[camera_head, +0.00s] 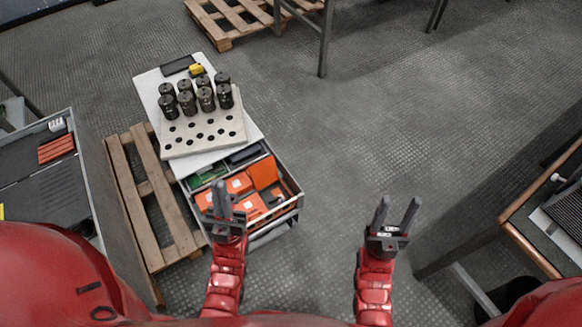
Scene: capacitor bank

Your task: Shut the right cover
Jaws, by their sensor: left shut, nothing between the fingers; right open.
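An open drawer (284,211) under a white-topped unit holds several orange pieces. One orange panel (263,173) at its back right stands tilted up and looks like a raised cover. Other orange pieces (239,184) lie lower in the drawer. I cannot tell for sure which piece is the right cover. My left gripper (221,187) is shut and empty, in front of the drawer's left part in the picture and hiding some of it. My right gripper (399,207) is open and empty, to the right of the drawer over the floor, apart from everything.
Several dark cylinders (206,99) stand on a beige board with holes (186,148) on the white top (148,88). A wooden pallet (177,217) lies left of the drawer. Workbenches stand at the left (90,167) and right (527,217) edges.

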